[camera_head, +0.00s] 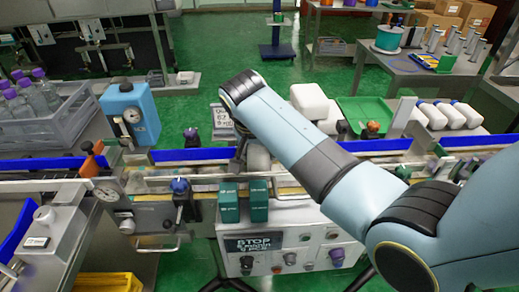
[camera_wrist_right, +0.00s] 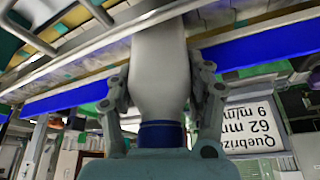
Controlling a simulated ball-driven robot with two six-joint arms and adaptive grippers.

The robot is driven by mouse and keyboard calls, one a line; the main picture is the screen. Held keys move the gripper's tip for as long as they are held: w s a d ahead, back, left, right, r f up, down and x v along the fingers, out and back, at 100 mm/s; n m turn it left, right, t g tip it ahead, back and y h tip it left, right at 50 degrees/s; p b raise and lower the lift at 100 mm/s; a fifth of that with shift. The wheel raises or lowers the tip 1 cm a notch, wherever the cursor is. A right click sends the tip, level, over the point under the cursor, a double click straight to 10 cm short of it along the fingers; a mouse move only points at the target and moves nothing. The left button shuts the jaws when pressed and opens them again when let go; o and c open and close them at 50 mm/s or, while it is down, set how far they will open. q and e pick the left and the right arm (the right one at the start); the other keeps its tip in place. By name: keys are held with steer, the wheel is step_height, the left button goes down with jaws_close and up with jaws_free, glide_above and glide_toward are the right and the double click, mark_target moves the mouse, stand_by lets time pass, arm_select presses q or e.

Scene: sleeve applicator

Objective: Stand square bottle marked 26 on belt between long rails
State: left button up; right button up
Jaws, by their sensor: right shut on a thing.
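My right gripper (camera_wrist_right: 163,95) is shut on a pale square bottle (camera_wrist_right: 160,62) with a blue cap, one finger on each side. No number shows on the bottle. In the wrist view its far end meets a metal rail (camera_wrist_right: 105,38), with slats of the belt (camera_wrist_right: 220,22) around it; I cannot tell whether its base touches the belt. In the head view the bottle (camera_head: 258,160) shows partly behind my right arm, over the line beside the long blue rail (camera_head: 190,155). The right gripper (camera_head: 242,155) is mostly hidden there. My left gripper is not in view.
Two green boxes (camera_head: 258,200) stand at the near side of the line. A blue dial unit (camera_head: 130,115) and a crate of purple-capped bottles (camera_head: 50,125) are at left. A sign (camera_wrist_right: 262,125) stands behind.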

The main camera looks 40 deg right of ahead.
steer(key=o, duration=1.1)
steer(key=shift+c, duration=0.2)
steer(key=o, duration=0.4)
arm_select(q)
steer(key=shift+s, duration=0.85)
arm_select(e)
steer(key=shift+a+r, duration=0.1)
steer(key=shift+r, duration=0.2)
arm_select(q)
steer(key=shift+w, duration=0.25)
arm_select(e)
steer(key=v, duration=1.1)
steer(key=shift+s+a+r, duration=0.1)
steer(key=shift+s+r, duration=0.1)
steer(key=shift+r, duration=0.05)
steer(key=shift+f, duration=0.1)
